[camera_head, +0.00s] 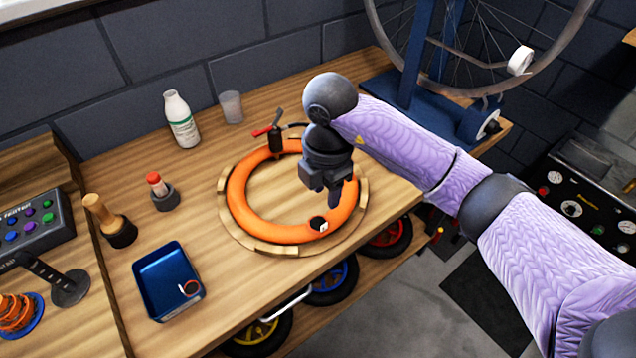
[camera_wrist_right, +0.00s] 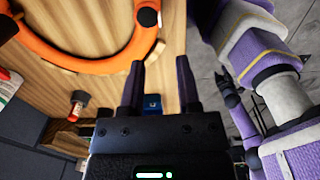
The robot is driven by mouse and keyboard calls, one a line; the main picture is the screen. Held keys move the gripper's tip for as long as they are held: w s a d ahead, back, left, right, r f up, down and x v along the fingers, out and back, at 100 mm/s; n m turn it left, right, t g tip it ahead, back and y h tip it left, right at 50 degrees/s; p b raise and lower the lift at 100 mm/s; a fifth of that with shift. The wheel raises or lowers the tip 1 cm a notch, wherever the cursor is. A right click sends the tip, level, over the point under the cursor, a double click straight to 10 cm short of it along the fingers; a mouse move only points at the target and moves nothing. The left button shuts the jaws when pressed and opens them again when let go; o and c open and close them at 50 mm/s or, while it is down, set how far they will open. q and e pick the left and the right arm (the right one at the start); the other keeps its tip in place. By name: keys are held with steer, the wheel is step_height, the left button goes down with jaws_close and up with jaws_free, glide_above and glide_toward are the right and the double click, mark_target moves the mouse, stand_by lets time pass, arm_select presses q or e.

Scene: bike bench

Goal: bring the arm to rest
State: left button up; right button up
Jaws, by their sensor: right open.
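My right gripper (camera_head: 335,190) hangs over the right part of the orange ring-shaped tube (camera_head: 243,210) on the workbench. In the right wrist view its two fingers (camera_wrist_right: 157,85) stand apart with nothing between them. The orange tube (camera_wrist_right: 75,62) also shows there, beyond the fingertips. The tube lies inside a round wooden rim (camera_head: 268,247), with a small black patch (camera_head: 318,224) on its near side. My right arm reaches in from the right, raised over the bench edge. My left gripper does not show in the head view.
A blue tray (camera_head: 167,282) holding a small ring stands at the front. A white bottle (camera_head: 181,120), clear cup (camera_head: 231,106), red-tipped item (camera_head: 158,190) and wooden-handled brush (camera_head: 110,220) stand on the left. A wheel stand (camera_head: 405,92) is behind my arm. Wheels (camera_head: 332,283) sit below the bench.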

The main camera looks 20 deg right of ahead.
steer(key=s+a+r+n+y, duration=0.1)
steer(key=s+a+n+y, duration=0.1)
steer(key=a+y, duration=0.4)
steer(key=s+a+r+n+y, duration=0.15)
steer(key=a+y, duration=0.25)
steer(key=a, duration=0.4)
step_height(320, 180, up, 12)
steer(key=a+m+t+y, duration=0.2)
steer(key=m+t+y, duration=0.3)
steer(key=t+y, duration=0.45)
steer(key=w+d+m+t+h, duration=0.3)
steer(key=d+m+t+h, duration=0.3)
steer(key=m+t, duration=0.3)
steer(key=s+d+f+m+g+h, duration=0.1)
steer(key=d+f+m+g+h, duration=0.1)
steer(key=d+f+m+h, duration=1.05)
steer(key=s+f+n+g, duration=0.3)
steer(key=s+f+g, duration=1.1)
steer(key=s, duration=0.5)
steer(key=s+f+g+h, duration=0.1)
steer(key=s+f, duration=0.2)
steer(key=f, duration=1.5)
steer(key=s+d+f+g+b, duration=0.1)
steer(key=s+d+f, duration=0.2)
steer(key=s+f, duration=0.6)
steer(key=s, duration=0.3)
steer(key=shift+s+d+f+n, duration=0.15)
steer(key=shift+s+f+n, duration=0.05)
steer(key=shift+s+n, duration=0.1)
